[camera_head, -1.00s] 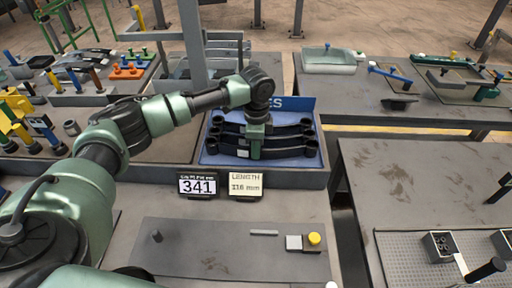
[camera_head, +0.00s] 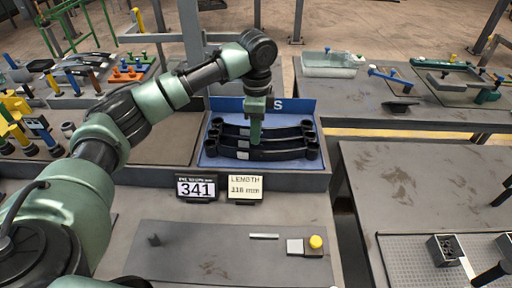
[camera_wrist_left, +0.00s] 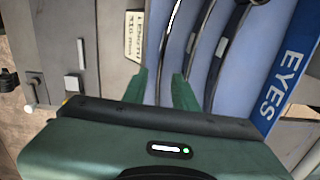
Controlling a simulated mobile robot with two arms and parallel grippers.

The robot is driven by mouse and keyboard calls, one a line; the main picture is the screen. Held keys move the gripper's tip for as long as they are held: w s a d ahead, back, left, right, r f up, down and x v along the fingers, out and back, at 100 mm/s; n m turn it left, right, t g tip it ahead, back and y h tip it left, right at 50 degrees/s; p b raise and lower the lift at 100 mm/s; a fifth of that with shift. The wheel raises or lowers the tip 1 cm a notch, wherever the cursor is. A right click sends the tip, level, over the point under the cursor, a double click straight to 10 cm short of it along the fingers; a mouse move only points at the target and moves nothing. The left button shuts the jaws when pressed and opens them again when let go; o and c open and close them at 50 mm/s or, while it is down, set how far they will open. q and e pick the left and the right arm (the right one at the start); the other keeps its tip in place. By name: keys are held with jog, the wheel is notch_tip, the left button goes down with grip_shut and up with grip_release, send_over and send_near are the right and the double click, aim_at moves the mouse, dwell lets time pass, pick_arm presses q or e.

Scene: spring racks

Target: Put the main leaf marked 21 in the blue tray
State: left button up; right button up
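The blue tray (camera_head: 208,158) sits at the middle of the bench, with a blue back board whose lettering reads EYES in the left wrist view (camera_wrist_left: 283,82). Several dark curved leaves (camera_head: 285,143) with rolled ends and small pale labels lie in it side by side. I cannot read a 21 on any of them. My left gripper (camera_head: 256,141) is over the tray, pointing down, above the front leaves. My right gripper is not in view.
A black display reading 341 (camera_head: 196,188) and a LENGTH card (camera_head: 245,187) stand before the tray. A grey plate with a yellow button (camera_head: 315,242) lies in front. Coloured tools (camera_head: 30,130) crowd the left. A gap separates the right-hand bench (camera_head: 400,190).

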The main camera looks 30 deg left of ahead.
pick_arm(q)
jog(key=shift+r, duration=1.9)
